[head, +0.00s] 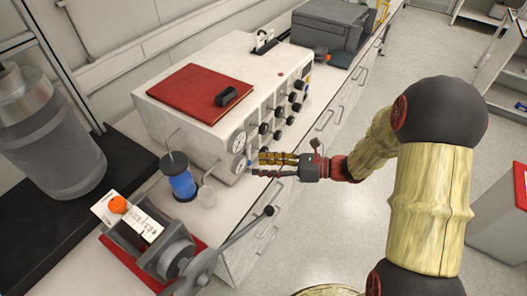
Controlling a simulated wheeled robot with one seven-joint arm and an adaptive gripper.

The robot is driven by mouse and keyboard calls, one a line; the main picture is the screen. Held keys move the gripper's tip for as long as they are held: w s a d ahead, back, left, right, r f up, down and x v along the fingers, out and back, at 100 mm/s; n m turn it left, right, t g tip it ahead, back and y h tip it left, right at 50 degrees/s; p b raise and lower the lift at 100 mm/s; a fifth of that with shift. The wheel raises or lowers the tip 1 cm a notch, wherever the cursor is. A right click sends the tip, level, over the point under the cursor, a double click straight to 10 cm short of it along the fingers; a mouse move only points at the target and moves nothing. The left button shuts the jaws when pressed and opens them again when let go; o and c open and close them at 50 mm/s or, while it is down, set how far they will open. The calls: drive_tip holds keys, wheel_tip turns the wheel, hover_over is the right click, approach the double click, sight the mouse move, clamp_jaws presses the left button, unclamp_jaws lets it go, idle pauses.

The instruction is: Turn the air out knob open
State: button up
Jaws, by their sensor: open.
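The white reactor control box (205,139) stands on the bench with several black knobs, such as one low on its front panel (277,135). Labels are too small to read, so I cannot tell which knob is the air out knob. Two round gauges sit at the panel's near end, an upper gauge (238,142) and a lower gauge (240,166). My gripper (259,166) is open in front of the near lower part of the panel, its fingers pointing left at it. A small blue part (249,164) shows by the fingertips. I cannot tell whether they touch it; the fingers hide part of the panel.
A red book (195,92) lies on the box. A jar of blue liquid (181,183), a clear cup (207,196) and a lever-handled clamp device (172,255) stand on the near bench. A dark grey unit (331,27) is at the far end. Open floor lies to the right.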

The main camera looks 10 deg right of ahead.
sight(260, 150)
drive_tip(key=w+d+f+m+t+h, duration=0.1)
drive_tip(key=w+d+f+m+t, duration=0.55)
drive_tip(key=f+m, duration=0.2)
drive_tip(key=shift+m+h, duration=0.3)
drive_tip(key=shift+m, duration=0.15)
drive_tip(key=shift+w+d+r+b+x, duration=0.15)
drive_tip(key=shift+b+x, duration=0.1)
drive_tip(key=shift+x, duration=1)
drive_tip(key=shift+w+d+r+b+x, duration=0.15)
drive_tip(key=shift+b+x, duration=0.15)
drive_tip(key=shift+x, duration=0.95)
drive_tip(key=shift+w+r+b+x, duration=0.1)
drive_tip(key=shift+b+x, duration=0.15)
drive_tip(key=shift+x, duration=1)
drive_tip(key=shift+c, duration=0.2)
drive_tip(key=shift+s, duration=0.1)
drive_tip(key=c, duration=1.1)
